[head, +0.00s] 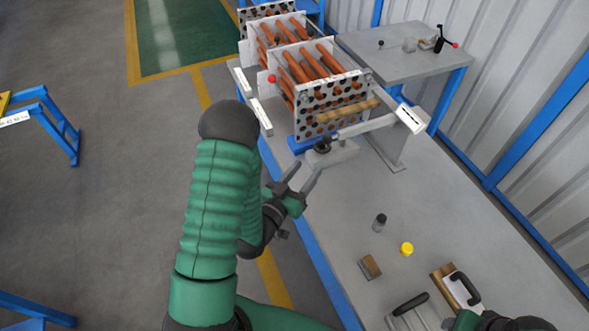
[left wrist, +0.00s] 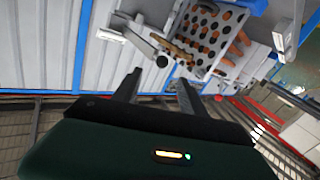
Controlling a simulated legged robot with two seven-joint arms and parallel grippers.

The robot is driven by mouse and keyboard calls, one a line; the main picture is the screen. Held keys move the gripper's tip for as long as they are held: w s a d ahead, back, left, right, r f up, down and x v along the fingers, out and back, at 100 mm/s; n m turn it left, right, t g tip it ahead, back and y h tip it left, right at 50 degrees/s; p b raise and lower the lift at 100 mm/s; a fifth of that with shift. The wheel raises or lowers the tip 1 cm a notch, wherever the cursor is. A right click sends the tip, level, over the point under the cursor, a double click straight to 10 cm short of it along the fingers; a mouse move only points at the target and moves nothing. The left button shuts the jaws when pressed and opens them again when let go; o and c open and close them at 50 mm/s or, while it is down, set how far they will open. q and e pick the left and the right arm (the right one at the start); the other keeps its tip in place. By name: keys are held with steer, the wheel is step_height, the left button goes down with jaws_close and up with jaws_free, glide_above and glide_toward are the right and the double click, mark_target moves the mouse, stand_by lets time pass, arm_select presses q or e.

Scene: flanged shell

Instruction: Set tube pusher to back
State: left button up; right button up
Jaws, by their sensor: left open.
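The flanged shell's tube bundle (head: 310,62) stands at the far end of the bench, with orange tubes running through perforated plates. In front of its near plate is a grey fixture (head: 333,154) with a black knob and a bar reaching right to a white end plate (head: 410,118); it looks like the tube pusher, though no label confirms this. The fixture's bar (left wrist: 140,42) also shows in the left wrist view, ahead of the fingers. My left gripper (head: 303,175) is open and empty, short of the fixture and apart from it. My right gripper's fingers are not seen.
On the near bench are a dark small bottle (head: 379,223), a yellow cap (head: 407,248), a brown block (head: 370,267), a brush (head: 460,285) and a black-handled tool (head: 410,304). A side table (head: 410,60) stands behind right. The bench middle is clear.

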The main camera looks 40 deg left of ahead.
arm_select(q)
steer(key=s+p, duration=0.2)
steer(key=s, duration=0.3)
steer(key=shift+s+d, duration=0.1)
steer(key=shift+s, duration=0.1)
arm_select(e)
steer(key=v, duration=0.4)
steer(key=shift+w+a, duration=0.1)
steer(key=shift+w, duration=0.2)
arm_select(q)
steer(key=shift+d+f, duration=0.1)
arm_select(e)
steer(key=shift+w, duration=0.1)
arm_select(q)
steer(key=w+d+f+m+g+h, duration=0.2)
steer(key=w+d+f+m+g, duration=0.25)
steer(key=g, duration=0.35)
steer(key=s+d+r+n+g, duration=0.1)
steer(key=s+d+r+g, duration=0.1)
steer(key=s, duration=0.4)
steer(key=s+d+r+g+y, duration=0.1)
steer(key=s+d+r+g, duration=0.2)
steer(key=s, duration=0.4)
steer(key=shift+r+n+g, duration=0.35)
steer(key=shift+r+g, duration=0.5)
steer(key=shift+g, duration=0.35)
